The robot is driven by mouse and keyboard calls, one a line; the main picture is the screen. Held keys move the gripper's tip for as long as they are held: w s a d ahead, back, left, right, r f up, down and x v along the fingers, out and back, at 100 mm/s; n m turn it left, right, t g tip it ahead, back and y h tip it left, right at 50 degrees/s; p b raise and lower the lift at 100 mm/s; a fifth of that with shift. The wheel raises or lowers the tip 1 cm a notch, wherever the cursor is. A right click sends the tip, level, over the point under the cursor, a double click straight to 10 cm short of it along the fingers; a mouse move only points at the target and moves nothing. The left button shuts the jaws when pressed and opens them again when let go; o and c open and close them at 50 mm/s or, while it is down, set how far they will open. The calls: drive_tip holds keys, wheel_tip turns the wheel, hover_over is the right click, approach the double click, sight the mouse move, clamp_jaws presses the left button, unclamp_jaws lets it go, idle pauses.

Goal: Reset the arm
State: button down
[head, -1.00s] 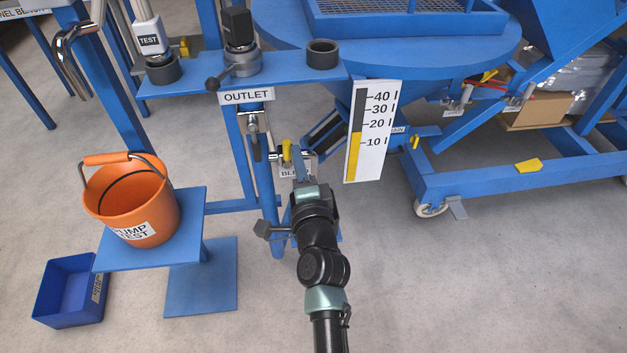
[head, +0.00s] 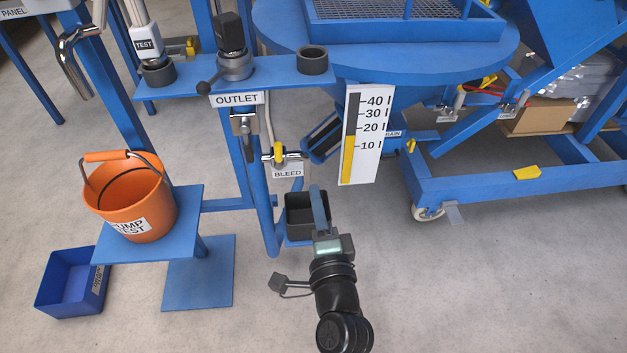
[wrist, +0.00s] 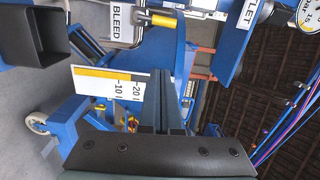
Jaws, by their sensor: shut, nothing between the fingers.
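My gripper (head: 318,195) is at the lower middle of the head view, with its fingers shut and empty. The fingers point up the picture, just right of and overlapping a small black open box (head: 297,222) below the BLEED label. In the wrist view my shut fingers (wrist: 165,78) stand in front of the white level gauge. My arm runs down from the gripper to the bottom edge of the head view. The BLEED valve (head: 280,155) with its yellow handle is above the fingers and apart from them; its yellow handle also shows in the wrist view (wrist: 163,20).
An orange bucket (head: 125,205) stands on a blue shelf at left, with a blue bin (head: 70,285) below. The level gauge (head: 362,135) hangs at the tank. The OUTLET bracket (head: 280,83) spans above. Floor right of my arm is clear.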

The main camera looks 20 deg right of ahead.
drive_tip(key=shift+s+a, duration=0.1)
drive_tip(key=shift+s, duration=0.3)
drive_tip(key=w+a+r+n+t+y, duration=0.15)
drive_tip(key=a+r+n, duration=0.25)
drive_tip(key=r, duration=0.6)
drive_tip(key=w+a+r+n+t+y, duration=0.1)
drive_tip(key=a+r+n+t, duration=0.2)
drive_tip(key=r, duration=0.7)
drive_tip(key=w+a+r+n+t+y, duration=0.15)
drive_tip(key=a+r+n, duration=0.3)
drive_tip(key=r, duration=0.55)
drive_tip(key=s+a+r+n+t+p, duration=0.15)
drive_tip(key=s+r+n, duration=0.25)
drive_tip(key=s+r, duration=0.5)
drive_tip(key=s+a+r+n+t, duration=0.3)
drive_tip(key=s+r+n, duration=0.2)
drive_tip(key=r, duration=0.9)
wheel_tip(320, 180, up, 32)
drive_tip(key=p, duration=3.3)
drive_tip(key=shift+w+d+r+g, duration=0.15)
drive_tip(key=shift+w+d+g, duration=0.1)
drive_tip(key=shift+w+g, duration=0.15)
drive_tip(key=shift+m, duration=0.25)
